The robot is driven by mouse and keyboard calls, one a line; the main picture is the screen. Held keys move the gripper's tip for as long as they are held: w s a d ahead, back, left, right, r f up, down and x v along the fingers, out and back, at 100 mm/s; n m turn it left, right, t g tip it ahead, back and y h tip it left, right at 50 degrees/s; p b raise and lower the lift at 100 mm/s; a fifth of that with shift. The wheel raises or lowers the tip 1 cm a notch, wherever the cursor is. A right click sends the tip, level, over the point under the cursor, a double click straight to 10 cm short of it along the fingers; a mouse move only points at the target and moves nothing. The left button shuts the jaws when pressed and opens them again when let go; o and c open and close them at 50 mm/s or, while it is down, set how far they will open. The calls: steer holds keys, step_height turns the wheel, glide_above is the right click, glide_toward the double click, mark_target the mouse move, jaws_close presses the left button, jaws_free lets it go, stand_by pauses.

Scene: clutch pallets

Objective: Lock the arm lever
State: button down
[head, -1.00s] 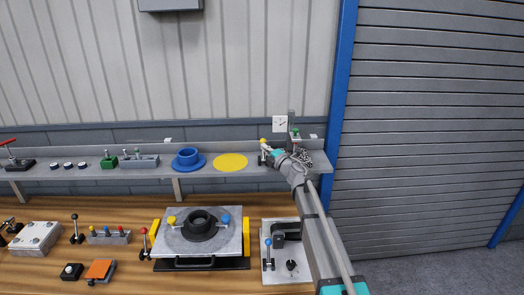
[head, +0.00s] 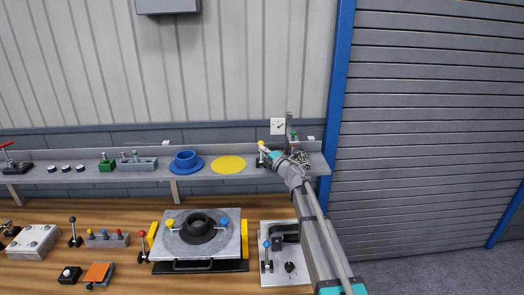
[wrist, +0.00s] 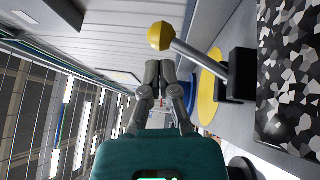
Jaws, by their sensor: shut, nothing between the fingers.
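A lever with a yellow ball knob (head: 261,144) stands on a black base at the right part of the wall shelf. In the wrist view its yellow knob (wrist: 161,36) and grey shaft slant away from a black block (wrist: 238,75). My gripper (wrist: 160,70) is shut and empty, its fingertips close beside the knob and shaft; I cannot tell whether they touch. In the head view my gripper (head: 270,153) is small and partly hides the lever's surroundings. Which lever is the arm lever is not marked.
The shelf also holds a yellow disc (head: 228,165), a blue flanged ring (head: 186,163) and a green-knobbed post (head: 293,135). On the bench below are a blue-knobbed lever (head: 266,245) on a plate and a clutch pallet (head: 176,252). A speckled block (wrist: 290,75) borders the lever in the wrist view.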

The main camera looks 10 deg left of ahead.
steer(key=s, duration=0.1)
steer(key=s+r+p, duration=0.1)
steer(key=s, duration=0.1)
steer(key=shift+s+r, duration=0.1)
steer(key=shift+r, duration=0.25)
steer(key=s+d+r+p, duration=0.3)
steer(key=s+d, duration=0.2)
steer(key=d, duration=0.2)
steer(key=shift+s, duration=0.4)
steer(key=shift+d+r, duration=0.1)
